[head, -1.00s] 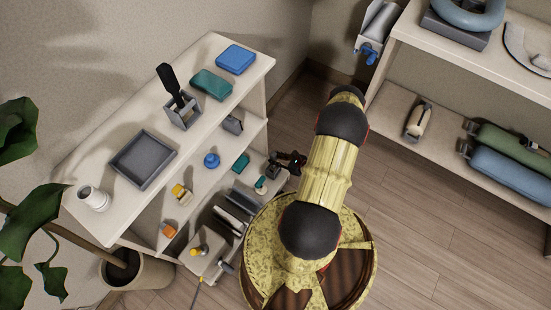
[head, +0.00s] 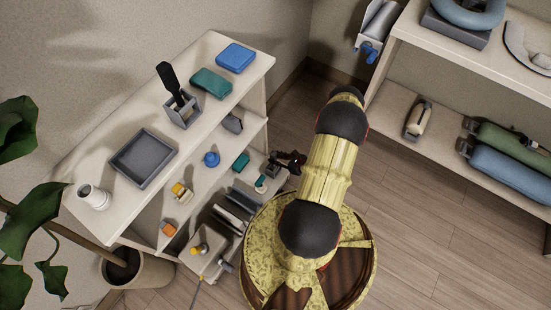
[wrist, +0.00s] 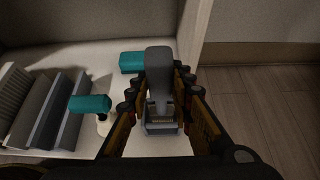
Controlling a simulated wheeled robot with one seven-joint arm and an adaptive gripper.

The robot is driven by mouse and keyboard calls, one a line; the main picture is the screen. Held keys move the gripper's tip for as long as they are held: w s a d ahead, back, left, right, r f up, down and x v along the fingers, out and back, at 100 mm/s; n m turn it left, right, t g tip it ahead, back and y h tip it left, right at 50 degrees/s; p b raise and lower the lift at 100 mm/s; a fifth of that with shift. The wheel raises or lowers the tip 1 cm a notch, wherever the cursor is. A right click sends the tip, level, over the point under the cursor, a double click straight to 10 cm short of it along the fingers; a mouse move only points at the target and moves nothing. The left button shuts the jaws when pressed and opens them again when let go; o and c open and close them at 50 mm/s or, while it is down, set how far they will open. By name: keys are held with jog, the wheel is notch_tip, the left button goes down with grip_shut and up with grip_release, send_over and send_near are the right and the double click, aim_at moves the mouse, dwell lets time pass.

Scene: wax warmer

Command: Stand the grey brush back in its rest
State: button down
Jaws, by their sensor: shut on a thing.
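In the wrist view the grey brush (wrist: 159,65) is between the two fingers of my gripper (wrist: 158,82), which is shut on it. A grey, tray-like piece (wrist: 160,128), probably the rest, shows just below the brush. I cannot tell whether the brush touches it or sits in it. In the head view my gripper (head: 290,161) is at the right end of a low shelf of the left unit. The brush is too small to make out there.
A teal block (wrist: 132,62) lies just left of the brush, and a teal-headed tool (wrist: 91,103) stands farther left. Dark grey slotted pieces (wrist: 48,108) are beyond it. The shelf's side panel (wrist: 192,35) is close on the right. Open floor (head: 420,220) lies right of my base.

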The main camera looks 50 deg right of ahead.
jog(key=shift+f, duration=0.85)
jog(key=c, duration=1.5)
grip_release()
jog(key=shift+s, duration=0.1)
jog(key=p+v, duration=0.2)
jog(key=v, duration=0.5)
jog(key=shift+s+r, duration=0.25)
jog(key=shift+s, duration=0.1)
dwell(0.3)
jog(key=shift+s, duration=0.15)
dwell(0.3)
jog(key=v, duration=1.1)
jog(key=shift+s+r, duration=0.25)
jog(key=shift+s, duration=0.05)
jog(key=shift+d, duration=0.1)
